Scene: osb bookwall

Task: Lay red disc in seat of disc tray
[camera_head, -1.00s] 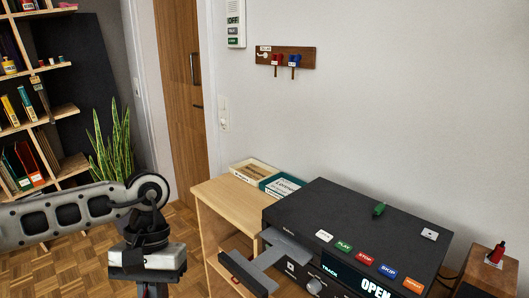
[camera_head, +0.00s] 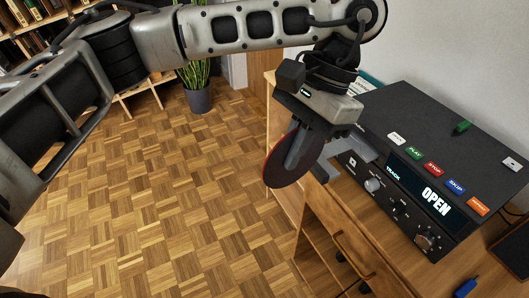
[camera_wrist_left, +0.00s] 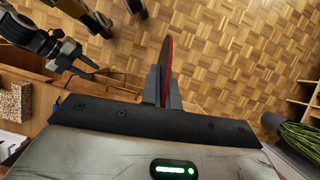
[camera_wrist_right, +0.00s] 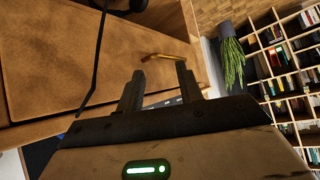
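My left gripper (camera_head: 300,150) is shut on the red disc (camera_head: 277,168). The disc is held by its edge region and stands steeply on edge, dark on one face with a red rim. In the left wrist view the disc (camera_wrist_left: 167,58) shows nearly edge-on between the two fingers (camera_wrist_left: 163,88). The grey disc tray (camera_head: 358,150) sticks out of the black player, just right of and behind the gripper; the gripper hides part of it, and its seat cannot be made out. My right gripper (camera_wrist_right: 160,85) is open and empty, near a wooden drawer front; it is outside the head view.
The black player (camera_head: 430,150) shows OPEN and has coloured buttons. It stands on a wooden cabinet (camera_head: 345,235) with drawer handles. A blue item (camera_head: 465,287) lies at the lower right. Open parquet floor (camera_head: 150,190) lies to the left, with a plant (camera_head: 198,92) beyond.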

